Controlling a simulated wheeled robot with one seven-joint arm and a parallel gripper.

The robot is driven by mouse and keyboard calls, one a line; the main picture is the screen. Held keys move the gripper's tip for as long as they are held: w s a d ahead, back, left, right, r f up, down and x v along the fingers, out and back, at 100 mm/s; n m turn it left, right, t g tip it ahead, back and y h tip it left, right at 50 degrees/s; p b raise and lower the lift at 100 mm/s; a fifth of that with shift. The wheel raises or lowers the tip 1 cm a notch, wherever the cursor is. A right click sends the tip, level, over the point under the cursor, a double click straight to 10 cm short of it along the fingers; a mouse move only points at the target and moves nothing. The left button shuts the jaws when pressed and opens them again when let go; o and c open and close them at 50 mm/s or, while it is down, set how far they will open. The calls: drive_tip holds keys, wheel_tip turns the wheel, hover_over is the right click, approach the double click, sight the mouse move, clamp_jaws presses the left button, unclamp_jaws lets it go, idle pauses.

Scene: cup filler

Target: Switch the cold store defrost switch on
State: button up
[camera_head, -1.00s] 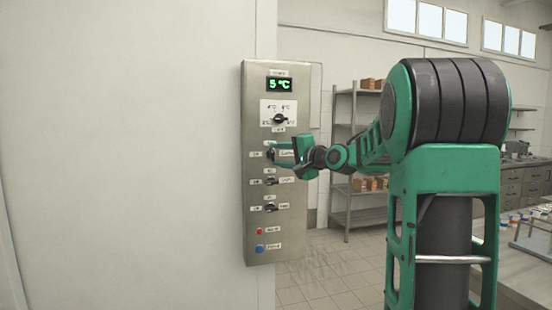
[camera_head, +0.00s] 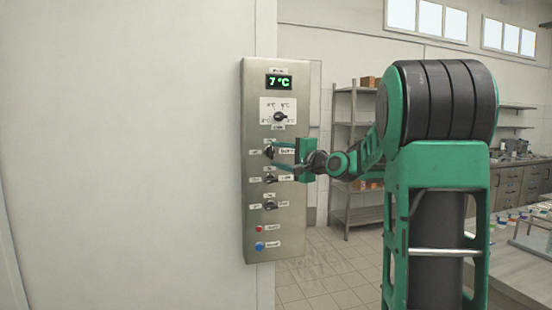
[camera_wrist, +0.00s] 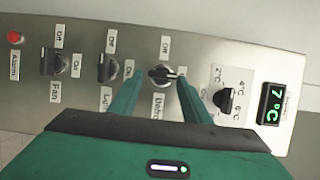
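The defrost switch (camera_wrist: 162,75) is a dark rotary knob on the steel control panel (camera_head: 255,230). In the wrist view its handle lies sideways, toward the On side, and its Off label (camera_wrist: 165,45) is above it. It also shows in the head view (camera_head: 268,151), with its handle near upright. My gripper (camera_wrist: 160,77) is open, also seen in the head view (camera_head: 274,153). One finger is on each side of the knob. Whether the right finger touches the handle I cannot tell. My gripper covers part of the labels.
The light (camera_wrist: 107,68) and fan (camera_wrist: 51,62) switches sit alongside, handles toward Off. A temperature dial (camera_wrist: 226,98) and a green display (camera_head: 279,82) reading 7 °C are above the defrost switch. Red (camera_head: 259,229) and blue (camera_head: 260,246) buttons are below. Shelving (camera_head: 353,150) stands behind.

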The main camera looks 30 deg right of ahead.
drive_tip(key=shift+o, duration=0.9)
drive_tip(key=shift+s, duration=0.2)
drive_tip(key=s+d, duration=0.1)
drive_tip(key=s, duration=0.9)
drive_tip(key=shift+s+f, duration=0.1)
